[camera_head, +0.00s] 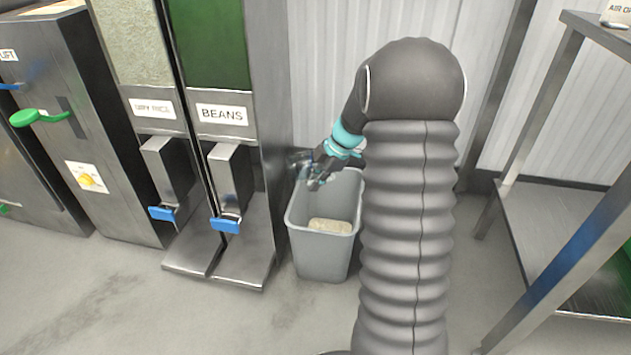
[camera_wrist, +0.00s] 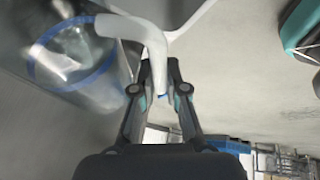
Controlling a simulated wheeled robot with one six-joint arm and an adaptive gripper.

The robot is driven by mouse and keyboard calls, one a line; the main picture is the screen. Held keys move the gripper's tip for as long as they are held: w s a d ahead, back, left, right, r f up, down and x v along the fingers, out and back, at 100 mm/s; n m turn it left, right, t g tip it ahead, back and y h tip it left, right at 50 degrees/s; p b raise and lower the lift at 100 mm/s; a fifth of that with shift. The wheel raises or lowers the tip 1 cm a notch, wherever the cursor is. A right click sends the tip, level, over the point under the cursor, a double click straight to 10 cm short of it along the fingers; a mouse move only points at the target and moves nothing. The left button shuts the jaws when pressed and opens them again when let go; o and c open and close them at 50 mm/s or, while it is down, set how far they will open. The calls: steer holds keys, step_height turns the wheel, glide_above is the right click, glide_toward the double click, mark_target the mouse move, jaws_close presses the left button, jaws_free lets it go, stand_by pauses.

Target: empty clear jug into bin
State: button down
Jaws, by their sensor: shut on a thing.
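The grey bin (camera_head: 325,248) stands on the floor with a pale heap of rice (camera_head: 330,226) in it. My gripper (camera_head: 317,180) is over the bin's back left part in the head view. In the wrist view my gripper (camera_wrist: 160,80) is shut on the white handle (camera_wrist: 152,38) of the clear jug. The clear jug (camera_wrist: 75,55), with a blue band, is to the left of the fingers and looks tilted. I see no contents in it, but its inside is blurred. In the head view the jug is hard to make out beside the gripper.
The BEANS dispenser (camera_head: 229,175) and another dispenser (camera_head: 168,170), both with blue levers, stand close left of the bin. A metal rack (camera_head: 545,215) stands at the right. A corrugated wall (camera_head: 325,60) is behind the bin. The floor in front is clear.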

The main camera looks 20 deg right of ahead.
steer(key=h+p, duration=0.1)
steer(key=r+h+p, duration=0.1)
steer(key=h, duration=0.1)
steer(key=shift+a+r, duration=0.1)
steer(key=shift+r, duration=0.15)
steer(key=h, duration=0.1)
steer(key=h+p, duration=0.1)
steer(key=h, duration=0.1)
steer(key=shift+r+n+p, duration=0.3)
steer(key=shift+r, duration=0.05)
steer(key=shift+h+b, duration=0.35)
steer(key=shift+h, duration=0.15)
steer(key=h+b, duration=0.2)
steer(key=b, duration=0.1)
steer(key=shift+r+g+h, duration=0.2)
steer(key=shift+g+h, duration=0.1)
steer(key=h+b, duration=0.1)
steer(key=r+h+b, duration=0.1)
steer(key=shift+n+h+b, duration=0.3)
steer(key=shift+h, duration=0.1)
steer(key=shift+r+h, duration=0.55)
steer(key=shift+h, duration=0.45)
steer(key=h, duration=0.2)
steer(key=r+h, duration=0.1)
steer(key=shift+r+n+h, duration=0.2)
steer(key=shift+n+h, duration=0.1)
steer(key=shift+h, duration=0.1)
steer(key=shift+f, duration=0.1)
